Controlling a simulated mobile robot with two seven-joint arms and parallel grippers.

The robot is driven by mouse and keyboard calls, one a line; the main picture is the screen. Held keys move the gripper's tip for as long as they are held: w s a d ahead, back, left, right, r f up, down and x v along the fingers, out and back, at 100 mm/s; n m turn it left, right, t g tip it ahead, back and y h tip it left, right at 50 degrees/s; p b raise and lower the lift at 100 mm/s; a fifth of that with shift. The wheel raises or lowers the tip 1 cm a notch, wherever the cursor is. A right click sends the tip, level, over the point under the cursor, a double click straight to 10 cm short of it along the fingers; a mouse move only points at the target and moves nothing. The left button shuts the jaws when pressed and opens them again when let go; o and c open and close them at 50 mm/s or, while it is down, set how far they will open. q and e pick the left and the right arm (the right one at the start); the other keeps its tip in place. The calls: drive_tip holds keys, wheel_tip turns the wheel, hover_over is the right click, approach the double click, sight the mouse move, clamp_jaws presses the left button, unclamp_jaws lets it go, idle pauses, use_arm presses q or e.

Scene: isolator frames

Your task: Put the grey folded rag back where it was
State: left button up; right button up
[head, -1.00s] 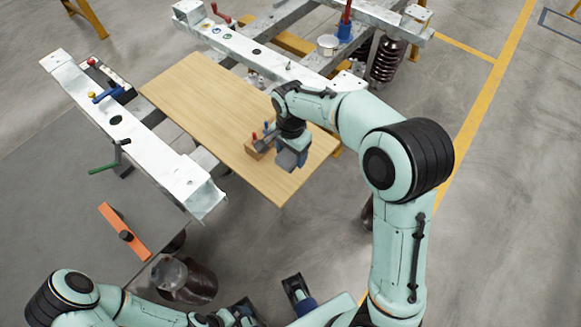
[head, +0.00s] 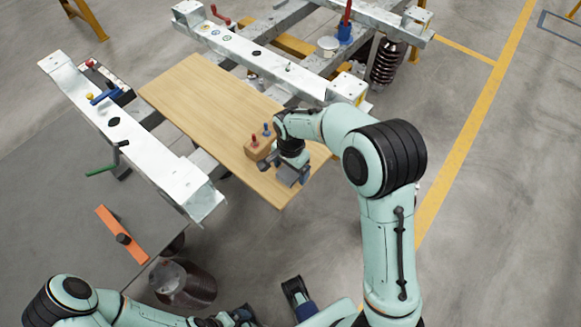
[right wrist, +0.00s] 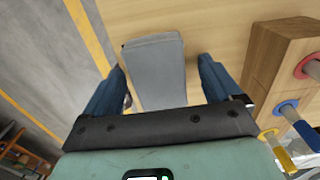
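The grey folded rag (right wrist: 157,72) lies on the wooden board (right wrist: 215,22) in the right wrist view, between the two blue fingers of my right gripper (right wrist: 163,85). The fingers are spread, with a gap visible on both sides of the rag. In the head view my right gripper (head: 291,176) is low over the near right end of the wooden board (head: 205,100). There the rag is hard to tell from the gripper. My left gripper (head: 242,314) is at the bottom edge, partly cut off, and its opening is unclear.
A wooden block (head: 258,148) with coloured pegs stands on the board beside my right gripper. White metal beams (head: 135,135) flank the board. An orange bar (head: 121,233) lies on the grey surface at the left. The board's far left part is clear.

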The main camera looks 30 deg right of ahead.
drive_tip(key=shift+r, duration=0.1)
wheel_tip(320, 180, up, 12)
drive_tip(key=p, duration=0.2)
idle(0.3)
idle(0.5)
